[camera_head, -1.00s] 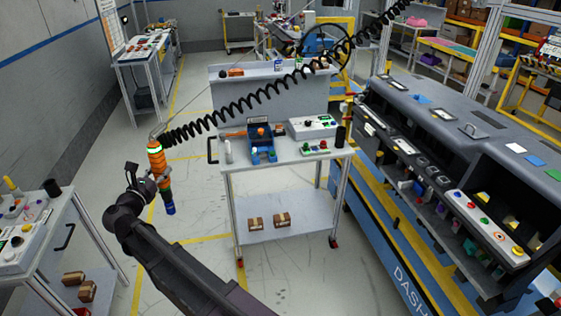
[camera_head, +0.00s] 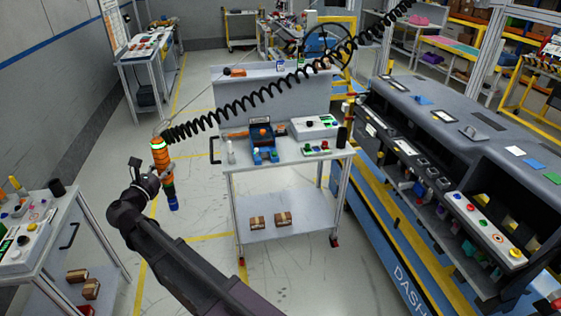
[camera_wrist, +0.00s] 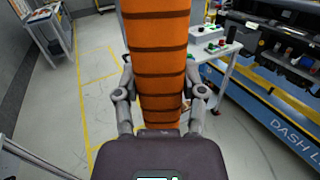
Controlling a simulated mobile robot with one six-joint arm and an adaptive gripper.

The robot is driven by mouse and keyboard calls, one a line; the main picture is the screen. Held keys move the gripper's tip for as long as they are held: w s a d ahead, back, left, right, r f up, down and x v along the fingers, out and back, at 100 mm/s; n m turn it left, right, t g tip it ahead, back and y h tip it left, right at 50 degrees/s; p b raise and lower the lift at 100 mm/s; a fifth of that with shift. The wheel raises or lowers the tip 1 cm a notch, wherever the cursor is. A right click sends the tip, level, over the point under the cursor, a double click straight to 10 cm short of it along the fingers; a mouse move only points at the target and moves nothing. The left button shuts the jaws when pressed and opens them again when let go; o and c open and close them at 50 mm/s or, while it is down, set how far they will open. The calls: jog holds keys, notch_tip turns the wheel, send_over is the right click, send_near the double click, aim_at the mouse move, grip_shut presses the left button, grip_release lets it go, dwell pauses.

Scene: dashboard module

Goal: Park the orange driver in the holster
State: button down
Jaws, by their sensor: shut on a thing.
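The orange driver (camera_head: 160,160) hangs upright from a black coiled cord, with a green ring near its top and a blue lower end. My gripper (camera_head: 152,183) is shut on it, left of the middle cart and clear of it. In the wrist view the driver's orange, dark-banded body (camera_wrist: 158,60) stands between my two fingers (camera_wrist: 160,100). Its top and lower tip are out of that view. I cannot tell for sure which thing is the holster; a black cylindrical cup (camera_head: 342,137) stands at the cart's right edge.
The dashboard module (camera_head: 440,130) stands to the right. A side cart (camera_head: 40,270) is at the lower left. Open floor lies between the carts.

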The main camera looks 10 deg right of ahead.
jog(key=shift+f, duration=0.1)
dwell(0.5)
jog(key=shift+a+f+b, duration=0.1)
jog(key=shift+f+b, duration=0.85)
jog(key=shift+b, duration=0.1)
